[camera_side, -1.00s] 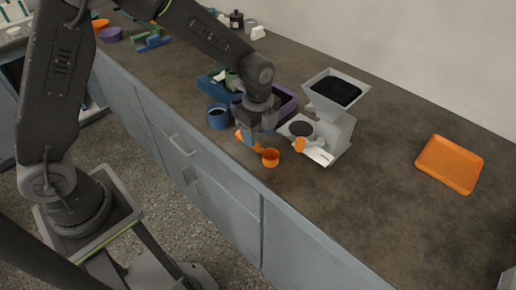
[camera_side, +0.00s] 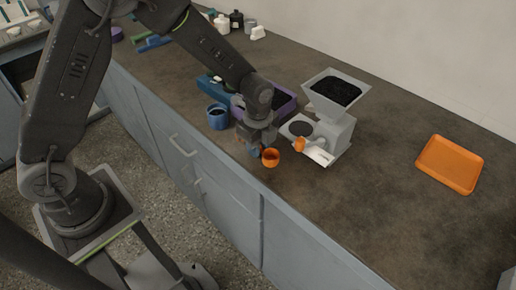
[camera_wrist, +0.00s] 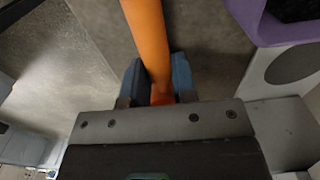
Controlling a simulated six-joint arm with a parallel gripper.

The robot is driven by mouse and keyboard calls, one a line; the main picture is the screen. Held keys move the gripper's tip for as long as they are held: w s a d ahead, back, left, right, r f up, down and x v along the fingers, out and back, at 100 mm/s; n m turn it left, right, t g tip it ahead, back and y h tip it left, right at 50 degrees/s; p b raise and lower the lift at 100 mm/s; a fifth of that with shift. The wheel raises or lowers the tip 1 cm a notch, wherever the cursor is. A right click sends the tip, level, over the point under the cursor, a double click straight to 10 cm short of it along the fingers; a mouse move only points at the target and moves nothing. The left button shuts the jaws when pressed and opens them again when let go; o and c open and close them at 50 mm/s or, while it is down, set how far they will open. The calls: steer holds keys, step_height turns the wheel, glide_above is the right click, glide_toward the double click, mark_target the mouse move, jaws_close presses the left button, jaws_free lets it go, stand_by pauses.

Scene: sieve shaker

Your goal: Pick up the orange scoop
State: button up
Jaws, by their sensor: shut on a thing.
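The orange scoop's round cup (camera_side: 271,158) shows at the counter's front edge in the side view, just right of my gripper (camera_side: 258,148). Its handle is mostly hidden there behind my gripper. In the wrist view the orange handle (camera_wrist: 148,40) runs down from the top edge between the two blue fingers of my gripper (camera_wrist: 158,85). The fingers are shut on the handle. The cup is outside the wrist view. I cannot tell whether the scoop touches the counter.
A grey machine with a dark-filled hopper (camera_side: 337,90) stands close to the right of my gripper. A purple bin (camera_side: 288,105) and a blue cup (camera_side: 217,117) are behind and to the left. An orange tray (camera_side: 450,164) lies far right, with bare counter between.

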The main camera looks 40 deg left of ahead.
jaws_close()
steer(key=shift+r, duration=0.5)
steer(key=r, duration=0.2)
steer(key=a+r, duration=0.1)
steer(key=shift+s+r, duration=0.1)
steer(key=shift+r, duration=0.3)
steer(key=s+a+r, duration=0.3)
steer(key=a+r, duration=0.3)
steer(key=a, duration=0.4)
steer(key=shift+a+r, duration=0.15)
steer(key=shift+w, duration=0.1)
